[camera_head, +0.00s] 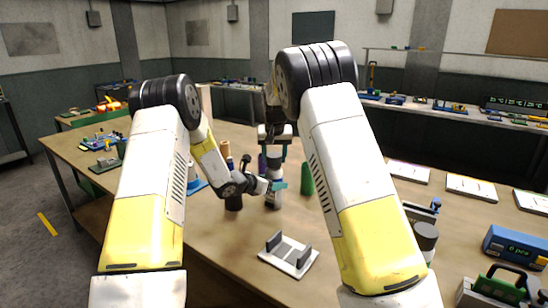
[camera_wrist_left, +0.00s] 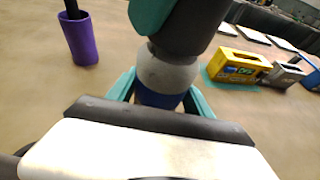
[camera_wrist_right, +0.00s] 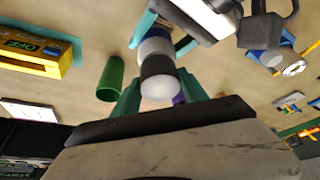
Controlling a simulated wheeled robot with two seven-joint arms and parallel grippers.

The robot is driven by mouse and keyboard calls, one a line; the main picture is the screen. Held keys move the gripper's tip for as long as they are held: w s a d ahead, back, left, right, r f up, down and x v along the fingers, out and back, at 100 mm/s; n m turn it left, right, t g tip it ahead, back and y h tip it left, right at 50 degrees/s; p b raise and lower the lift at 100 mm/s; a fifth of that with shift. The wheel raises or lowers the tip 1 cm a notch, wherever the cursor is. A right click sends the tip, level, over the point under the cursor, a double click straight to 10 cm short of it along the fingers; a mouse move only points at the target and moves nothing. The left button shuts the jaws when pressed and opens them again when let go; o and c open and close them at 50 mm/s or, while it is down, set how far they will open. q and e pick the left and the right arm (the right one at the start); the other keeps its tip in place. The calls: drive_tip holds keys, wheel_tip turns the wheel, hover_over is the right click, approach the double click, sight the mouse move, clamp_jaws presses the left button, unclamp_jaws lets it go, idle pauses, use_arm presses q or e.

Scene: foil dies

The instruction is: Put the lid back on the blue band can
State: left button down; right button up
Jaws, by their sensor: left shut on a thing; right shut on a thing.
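The blue band can (camera_wrist_left: 158,98) stands upright between the teal fingers of my left gripper (camera_head: 275,187), which is shut on it. My right gripper (camera_head: 274,143) is directly above, pointing down. In the right wrist view a dark, pale-topped piece (camera_wrist_right: 158,85), apparently the lid, sits between the fingers of my right gripper, which is shut on it. The can's pale and blue side (camera_wrist_right: 155,46) shows just beyond this piece, in line with it. The lid and can look very close or touching; I cannot tell whether the lid is seated. My right gripper partly hides the join.
A light tray with dark uprights (camera_head: 288,254) lies in front on the table. A green cylinder (camera_head: 307,179) and a purple cylinder (camera_wrist_left: 80,38) stand nearby. A yellow box (camera_wrist_left: 240,66) lies beyond. A dark-topped jar (camera_head: 426,236) and a blue box (camera_head: 515,246) are at the right.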

drive_tip(key=shift+f, duration=0.6)
drive_tip(key=o, duration=1.4)
drive_tip(key=shift+r, duration=0.1)
drive_tip(key=v, duration=1.1)
drive_tip(key=shift+s+r, duration=0.15)
drive_tip(key=shift+r, duration=0.25)
use_arm(q)
drive_tip(key=shift+c, duration=1.8)
unclamp_jaws()
